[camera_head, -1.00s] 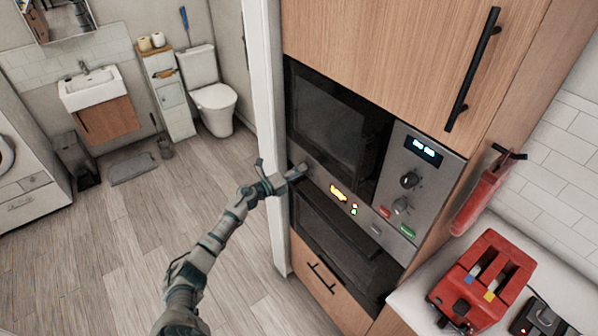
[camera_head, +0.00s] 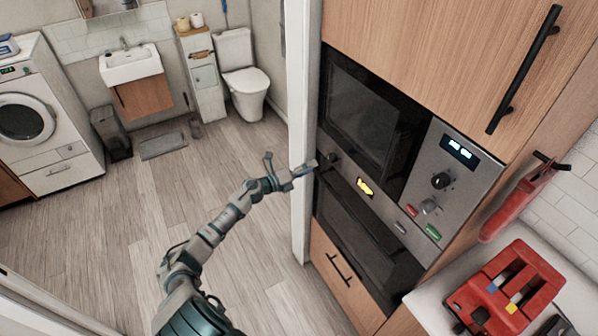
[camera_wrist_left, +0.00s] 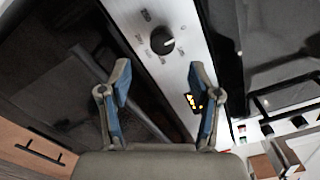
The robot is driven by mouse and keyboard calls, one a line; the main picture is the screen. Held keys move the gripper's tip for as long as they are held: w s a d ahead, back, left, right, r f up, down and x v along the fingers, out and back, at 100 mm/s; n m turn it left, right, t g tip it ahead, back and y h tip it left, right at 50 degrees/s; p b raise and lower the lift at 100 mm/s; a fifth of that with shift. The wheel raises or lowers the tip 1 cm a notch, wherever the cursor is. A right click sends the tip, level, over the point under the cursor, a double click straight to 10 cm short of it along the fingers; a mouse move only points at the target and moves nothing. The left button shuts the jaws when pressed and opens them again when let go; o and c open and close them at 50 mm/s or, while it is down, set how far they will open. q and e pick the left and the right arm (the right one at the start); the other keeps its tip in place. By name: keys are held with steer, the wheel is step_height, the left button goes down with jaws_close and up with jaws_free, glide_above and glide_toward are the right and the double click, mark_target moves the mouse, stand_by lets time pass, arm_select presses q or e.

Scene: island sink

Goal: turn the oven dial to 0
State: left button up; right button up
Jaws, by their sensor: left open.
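The oven dial is a round black knob on the steel strip between the two ovens. In the head view the dial (camera_head: 332,157) is at the strip's left end. In the left wrist view the dial (camera_wrist_left: 162,40) is upper middle, ringed by small printed marks too blurred to read. Its exact setting cannot be told. My left gripper (camera_head: 290,163) is open and empty, just left of the dial and apart from it. In the left wrist view its spread fingers (camera_wrist_left: 162,68) lie below the dial, one on each side. My right gripper is not in view.
The oven (camera_head: 365,232) is built into a wooden cabinet beside a white door post (camera_head: 299,110). A control panel (camera_head: 450,180) with knobs and buttons is at its right. Open floor (camera_head: 130,230) lies left.

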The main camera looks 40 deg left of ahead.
arm_select(q)
steer(key=v, duration=0.4)
steer(key=shift+s+a+f, duration=0.1)
steer(key=shift+s+a, duration=0.15)
steer(key=shift+a, duration=0.1)
steer(key=shift+d, duration=0.1)
